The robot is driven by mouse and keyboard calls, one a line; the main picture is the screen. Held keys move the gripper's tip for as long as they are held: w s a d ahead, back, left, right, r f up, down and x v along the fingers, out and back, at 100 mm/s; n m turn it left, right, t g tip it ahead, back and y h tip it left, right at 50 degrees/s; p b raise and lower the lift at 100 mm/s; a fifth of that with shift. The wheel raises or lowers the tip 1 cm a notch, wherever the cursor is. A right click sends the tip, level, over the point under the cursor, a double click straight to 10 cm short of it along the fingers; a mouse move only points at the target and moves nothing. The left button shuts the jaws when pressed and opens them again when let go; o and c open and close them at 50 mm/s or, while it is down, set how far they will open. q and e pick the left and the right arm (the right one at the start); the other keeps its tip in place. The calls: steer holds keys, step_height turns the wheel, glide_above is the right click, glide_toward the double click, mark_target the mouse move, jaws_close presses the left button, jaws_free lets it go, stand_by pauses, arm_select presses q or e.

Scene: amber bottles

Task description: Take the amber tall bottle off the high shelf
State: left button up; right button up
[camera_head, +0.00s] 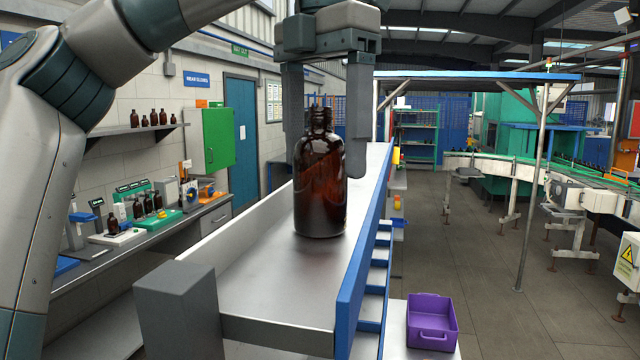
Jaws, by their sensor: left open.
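The amber tall bottle (320,188) stands upright on the bare metal top of the high shelf (270,290), near the blue right edge. My left gripper (326,140) points down from above, with one finger on each side of the bottle's neck and shoulder. The jaws are open, and a gap shows beside the neck on each side. The left finger's tip overlaps the bottle's shoulder in the picture; I cannot tell whether it touches. My right gripper is not in view.
A blue rail (362,255) runs along the shelf's right side, and a grey block (178,310) stands at its near left corner. A purple bin (432,322) sits lower right. Small bottles stand on a wall shelf (135,132) and the left workbench. Open floor lies right.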

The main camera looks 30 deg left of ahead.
mark_target(319, 187)
arm_select(q)
steer(key=shift+f, duration=0.1)
steer(key=shift+s+a+f, duration=0.1)
steer(key=shift+s+f, duration=0.05)
steer(key=shift+f, duration=0.7)
steer(key=shift+s+f, duration=0.1)
steer(key=shift+f, duration=0.7)
steer(key=shift+w+f, duration=0.1)
steer(key=shift+f, duration=0.8)
steer(key=c, duration=1.3)
